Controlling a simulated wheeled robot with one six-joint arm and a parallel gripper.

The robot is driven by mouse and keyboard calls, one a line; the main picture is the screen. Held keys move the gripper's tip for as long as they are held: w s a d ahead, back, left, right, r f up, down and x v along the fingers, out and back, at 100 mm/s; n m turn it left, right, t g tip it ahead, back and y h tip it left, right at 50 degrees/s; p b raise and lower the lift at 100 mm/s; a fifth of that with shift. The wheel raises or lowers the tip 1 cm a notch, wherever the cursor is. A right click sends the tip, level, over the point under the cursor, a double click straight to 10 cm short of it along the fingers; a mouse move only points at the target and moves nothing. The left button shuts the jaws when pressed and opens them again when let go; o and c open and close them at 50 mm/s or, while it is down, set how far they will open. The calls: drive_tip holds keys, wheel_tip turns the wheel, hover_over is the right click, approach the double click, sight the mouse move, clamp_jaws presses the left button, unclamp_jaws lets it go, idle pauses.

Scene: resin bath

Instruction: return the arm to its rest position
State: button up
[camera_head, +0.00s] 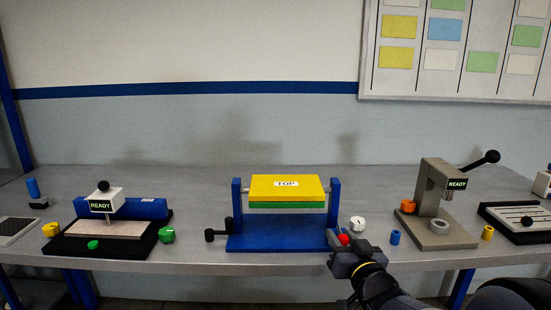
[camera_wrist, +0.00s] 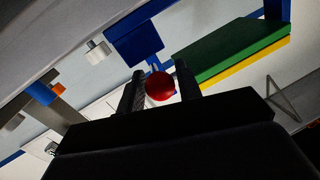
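My gripper (camera_head: 342,243) is low at the front edge of the bench, by the right post of a blue flip stand. A red ball knob (camera_head: 344,239) of the stand is at its fingertips. In the wrist view the red ball (camera_wrist: 160,86) sits between the two fingers (camera_wrist: 160,84), close to both. I cannot tell whether they press on it or stand just clear.
The blue stand (camera_head: 275,243) holds a yellow plate (camera_head: 265,190) marked TOP over a green layer (camera_head: 285,205). Right are a white-faced knob (camera_head: 357,223), a blue cylinder (camera_head: 395,237) and a grey press (camera_head: 436,240). Left is another READY station (camera_head: 150,208). Space above the bench is free.

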drive_tip(key=shift+w, duration=0.7)
drive_tip(key=shift+s, duration=0.1)
